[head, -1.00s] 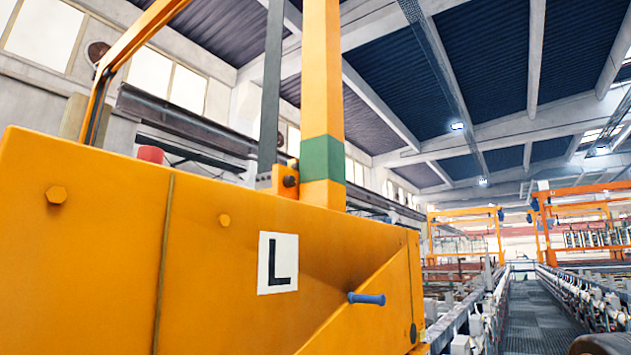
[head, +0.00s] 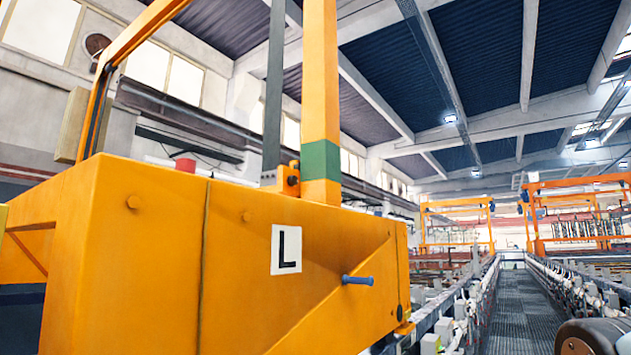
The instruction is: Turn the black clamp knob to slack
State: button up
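No black clamp knob can be made out for certain in the head view. A small dark round part (head: 293,181) sits on the orange bracket at the foot of the grey upright bar. Another small dark round part (head: 399,312) is low at the right end of the large orange housing (head: 150,260). I cannot tell whether either is the knob. A blue handle (head: 357,280) sticks out of the housing to the right of a white plate marked L (head: 286,249).
The orange housing fills the left and middle. An orange post with a green band (head: 320,160) rises from it. Orange gantry frames (head: 455,226) stand farther back.

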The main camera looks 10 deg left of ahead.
aim_at(293, 180)
jog(key=u, duration=0.2)
jog(key=i, duration=0.95)
jog(key=z, duration=0.1)
